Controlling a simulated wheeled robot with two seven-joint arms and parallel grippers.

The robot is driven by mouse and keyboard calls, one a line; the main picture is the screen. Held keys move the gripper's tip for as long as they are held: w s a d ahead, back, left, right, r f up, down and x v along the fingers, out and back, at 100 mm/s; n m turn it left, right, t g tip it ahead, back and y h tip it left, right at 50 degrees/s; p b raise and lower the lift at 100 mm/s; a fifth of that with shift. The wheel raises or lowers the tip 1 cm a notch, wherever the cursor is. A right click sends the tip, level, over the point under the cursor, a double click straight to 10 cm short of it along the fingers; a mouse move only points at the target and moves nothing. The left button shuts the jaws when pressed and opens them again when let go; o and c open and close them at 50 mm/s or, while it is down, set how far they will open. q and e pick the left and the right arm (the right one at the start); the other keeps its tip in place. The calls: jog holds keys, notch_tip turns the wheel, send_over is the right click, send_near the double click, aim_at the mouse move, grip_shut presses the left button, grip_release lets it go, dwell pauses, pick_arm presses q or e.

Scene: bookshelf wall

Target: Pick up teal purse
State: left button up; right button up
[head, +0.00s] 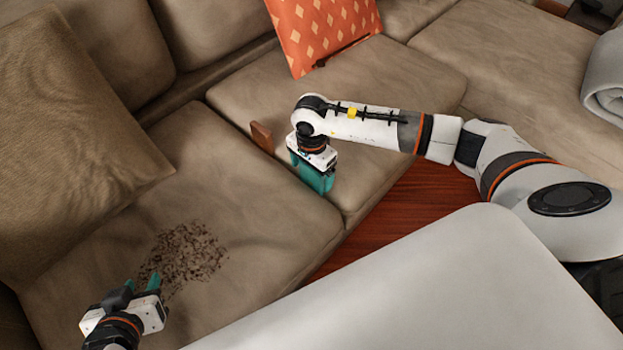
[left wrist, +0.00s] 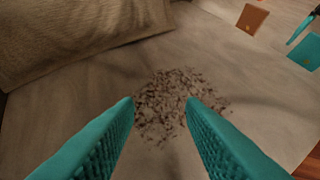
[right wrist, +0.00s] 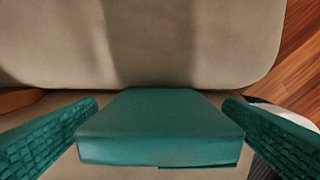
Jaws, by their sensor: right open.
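The teal purse (head: 318,180) stands on the beige sofa seat near its front edge, partly hidden under my right gripper (head: 312,168). In the right wrist view the purse (right wrist: 160,130) lies between the two teal fingers of the right gripper (right wrist: 165,115), which are open with a gap visible on each side. The left wrist view also shows the purse (left wrist: 300,50) at the right edge. My left gripper (head: 146,284) is open and empty above the left seat cushion. Its spread fingers (left wrist: 160,104) show in the left wrist view.
A brown flat item (head: 262,137) stands just left of the purse and also shows in the left wrist view (left wrist: 252,18). A dark speckled patch (head: 185,252) marks the left seat. An orange pillow (head: 318,30) and a brown pillow (head: 70,150) lean on the backrest.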

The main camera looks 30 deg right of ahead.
notch_tip(320, 180, down, 2)
jog(key=shift+f, duration=0.4)
pick_arm(q)
jog(key=shift+w+d+r+t+h, duration=0.15)
jog(key=shift+w+d+r+t, duration=0.15)
jog(key=shift+w+r+t, duration=0.3)
jog(key=shift+w+d+r+t+h, duration=0.15)
jog(key=shift+w+d+r+t, duration=0.1)
jog(key=shift+w+r+t, duration=0.35)
pick_arm(e)
jog(key=c, duration=1.1)
pick_arm(q)
jog(key=shift+f, duration=0.1)
pick_arm(e)
jog(key=shift+r, duration=0.1)
